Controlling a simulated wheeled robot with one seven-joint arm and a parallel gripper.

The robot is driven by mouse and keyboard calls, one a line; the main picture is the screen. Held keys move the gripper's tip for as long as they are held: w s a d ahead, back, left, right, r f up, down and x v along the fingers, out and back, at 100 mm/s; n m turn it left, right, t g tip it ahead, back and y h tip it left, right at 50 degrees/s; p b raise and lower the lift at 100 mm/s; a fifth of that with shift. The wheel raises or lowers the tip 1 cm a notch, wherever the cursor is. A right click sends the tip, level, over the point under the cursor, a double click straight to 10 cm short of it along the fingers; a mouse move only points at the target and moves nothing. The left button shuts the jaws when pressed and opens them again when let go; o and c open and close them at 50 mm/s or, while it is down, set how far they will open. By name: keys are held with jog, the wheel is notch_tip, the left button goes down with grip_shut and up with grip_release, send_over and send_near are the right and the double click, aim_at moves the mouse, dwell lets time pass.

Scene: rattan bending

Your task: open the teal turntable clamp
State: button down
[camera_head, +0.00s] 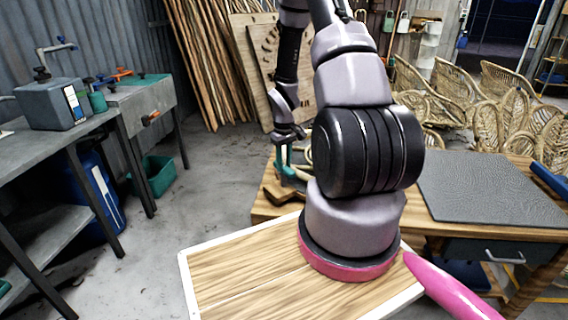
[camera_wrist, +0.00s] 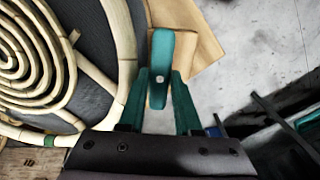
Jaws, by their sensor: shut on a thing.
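The teal turntable clamp shows in the wrist view as an upright rounded teal lever (camera_wrist: 160,55) with a small pale pin, above a tan wooden block. My gripper (camera_wrist: 160,92) has its two teal fingers on either side of the lever's lower end, shut on it. In the head view my gripper (camera_head: 284,160) is small and far off, at the left end of the wooden bench, and the clamp cannot be told apart from the fingers there. The clamp's base is hidden.
A pale rattan coil (camera_wrist: 45,60) lies on a dark disc left of the clamp. The wooden bench (camera_head: 425,218) carries a grey mat (camera_head: 480,187). Rattan chairs (camera_head: 510,90) stand behind.

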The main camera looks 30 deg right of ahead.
dwell(0.4)
jog(key=c, duration=0.6)
grip_release()
jog(key=shift+r, duration=0.1)
notch_tip(320, 180, up, 11)
jog(key=shift+f, duration=0.2)
